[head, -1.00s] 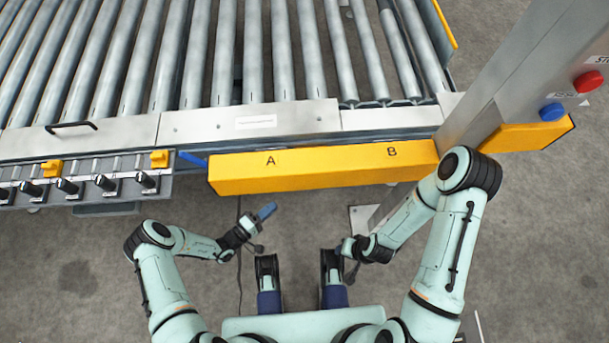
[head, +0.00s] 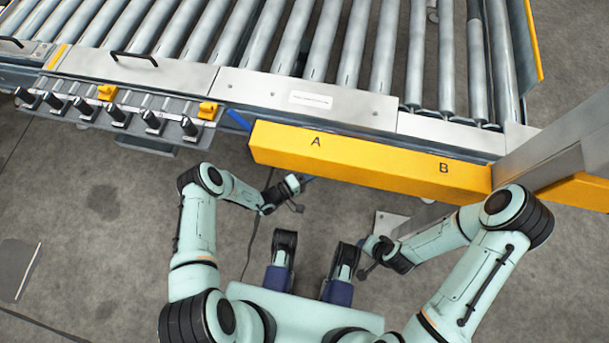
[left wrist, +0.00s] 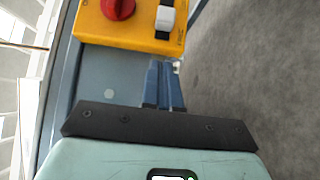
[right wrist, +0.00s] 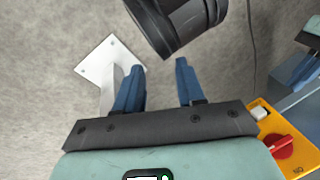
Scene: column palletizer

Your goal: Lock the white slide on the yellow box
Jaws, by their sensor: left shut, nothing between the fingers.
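The yellow box (left wrist: 135,30) is at the top of the left wrist view, on a blue-grey panel. It carries a red knob (left wrist: 118,8) and the white slide (left wrist: 165,18) at its right end; its lettering is too small to read. My left gripper (left wrist: 166,66) is shut and empty, its blue fingertips just below the box near the slide. In the right wrist view the box (right wrist: 262,105), the white slide (right wrist: 258,113) and the red knob (right wrist: 282,146) show at lower right. My right gripper (right wrist: 158,75) is open and empty, pointing away from the box.
In the head view a roller conveyor (head: 345,65) spans the back. A long yellow beam (head: 370,163) marked A and B runs along its front. Clamp-like black handles (head: 120,112) line a rail at left. A grey post (head: 545,120) stands at right. Open floor lies in front.

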